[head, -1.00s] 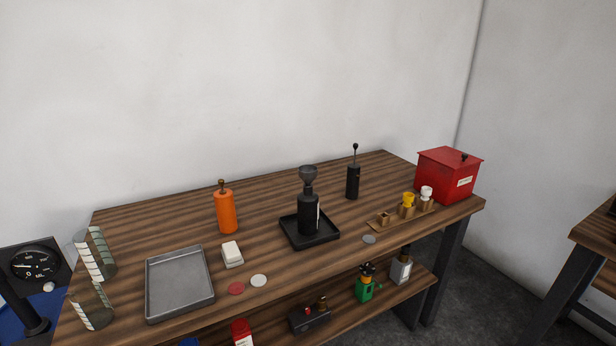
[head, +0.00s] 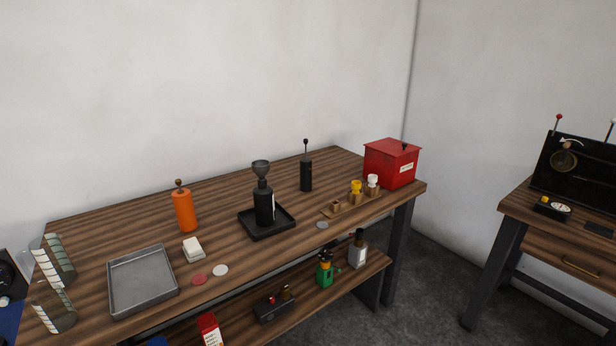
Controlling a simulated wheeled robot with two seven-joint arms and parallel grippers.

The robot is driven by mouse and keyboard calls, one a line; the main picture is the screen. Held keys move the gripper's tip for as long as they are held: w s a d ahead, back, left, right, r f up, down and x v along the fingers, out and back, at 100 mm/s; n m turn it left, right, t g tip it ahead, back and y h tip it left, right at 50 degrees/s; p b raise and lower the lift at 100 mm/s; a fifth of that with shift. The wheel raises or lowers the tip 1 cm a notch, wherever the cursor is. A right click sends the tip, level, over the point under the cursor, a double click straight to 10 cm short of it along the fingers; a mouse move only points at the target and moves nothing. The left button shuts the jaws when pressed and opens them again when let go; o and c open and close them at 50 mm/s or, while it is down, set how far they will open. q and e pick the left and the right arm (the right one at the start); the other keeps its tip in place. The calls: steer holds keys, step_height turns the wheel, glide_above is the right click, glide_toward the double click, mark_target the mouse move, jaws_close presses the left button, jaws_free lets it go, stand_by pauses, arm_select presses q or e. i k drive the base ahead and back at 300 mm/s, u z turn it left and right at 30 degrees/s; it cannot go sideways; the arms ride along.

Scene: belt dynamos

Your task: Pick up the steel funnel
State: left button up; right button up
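The steel funnel (head: 261,170) is dark grey and sits upright in the mouth of a black bottle (head: 264,207). The bottle stands in a black square tray (head: 246,229) near the middle of the wooden workbench (head: 110,224). The funnel's spout is partly hidden by the bottle's neck. Neither of my grippers shows in the head view.
Left of the funnel stand an orange bottle (head: 185,210) and a grey metal tray (head: 174,285). Right of it are a black lever device (head: 306,174), a wooden holder (head: 330,212) and a red box (head: 390,165). A second table (head: 520,209) stands at the right, across a floor gap.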

mark_target(261, 167)
steer(key=u, duration=0.05)
steer(key=k, duration=0.2)
steer(key=z, duration=0.9)
steer(key=i, duration=0.9)
steer(key=u, duration=1.05)
steer(key=i, duration=0.7)
steer(key=u, duration=0.8)
